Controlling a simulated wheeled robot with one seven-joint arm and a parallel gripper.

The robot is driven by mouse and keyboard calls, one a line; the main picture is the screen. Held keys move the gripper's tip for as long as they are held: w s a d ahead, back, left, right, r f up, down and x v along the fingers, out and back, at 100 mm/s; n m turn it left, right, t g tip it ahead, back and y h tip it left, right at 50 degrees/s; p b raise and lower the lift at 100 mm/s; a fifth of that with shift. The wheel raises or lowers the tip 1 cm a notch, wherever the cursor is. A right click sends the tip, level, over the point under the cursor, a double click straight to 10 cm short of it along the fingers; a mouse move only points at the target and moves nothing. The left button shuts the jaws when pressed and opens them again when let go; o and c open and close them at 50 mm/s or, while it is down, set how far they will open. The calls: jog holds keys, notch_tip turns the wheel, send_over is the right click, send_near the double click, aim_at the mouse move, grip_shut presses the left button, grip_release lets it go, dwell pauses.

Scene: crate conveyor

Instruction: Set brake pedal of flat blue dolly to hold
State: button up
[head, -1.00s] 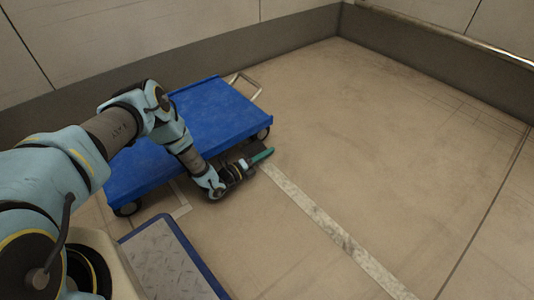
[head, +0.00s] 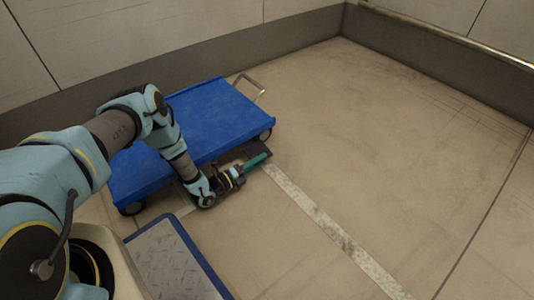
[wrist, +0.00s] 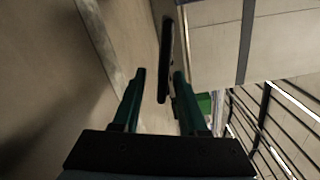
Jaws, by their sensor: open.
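The flat blue dolly (head: 195,120) stands on the floor in the head view, with its deck low over dark wheels. My gripper (head: 262,158) is low beside the dolly's near right end, close to the floor, and its green fingers point right. In the wrist view my gripper (wrist: 158,75) is open, with nothing between its fingers. A dark, narrow bar, which looks like the brake pedal (wrist: 165,62), stands just ahead of the fingertips, nearer the right finger. I cannot tell whether they touch. In the head view my gripper and the deck largely hide the pedal, and its setting is unclear.
A light metal handle (head: 250,84) sticks out at the dolly's far end. A blue-edged platform with a patterned metal top (head: 170,262) is at the near left. A pale floor stripe (head: 325,225) runs to the lower right. The floor on the right is clear.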

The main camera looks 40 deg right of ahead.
jog(key=a+p, duration=0.1)
jog(key=a, duration=0.5)
jog(key=shift+w+p, duration=0.15)
jog(key=shift+p, duration=0.2)
